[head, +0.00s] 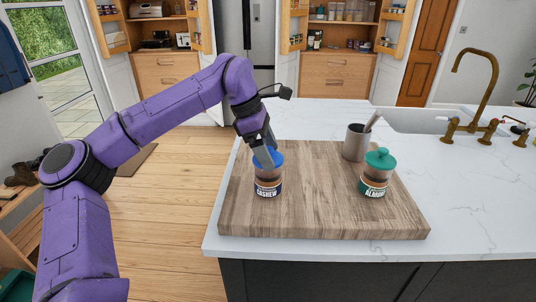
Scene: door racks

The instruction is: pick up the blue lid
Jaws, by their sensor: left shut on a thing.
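The blue lid (277,157) sits at the top of a jar labelled cashew (268,187), which stands upright on the left part of a wooden board. My left gripper (268,158) comes down from above and is shut on the blue lid. Its fingers hide part of the lid. I cannot tell whether the lid is still seated on the jar. My right gripper is not in view.
A jar with a green lid (376,174) stands on the right of the wooden board (320,215). A grey cup (355,143) with utensils stands behind it. The white counter (470,190) is clear at right, before a sink with a brass tap (482,80).

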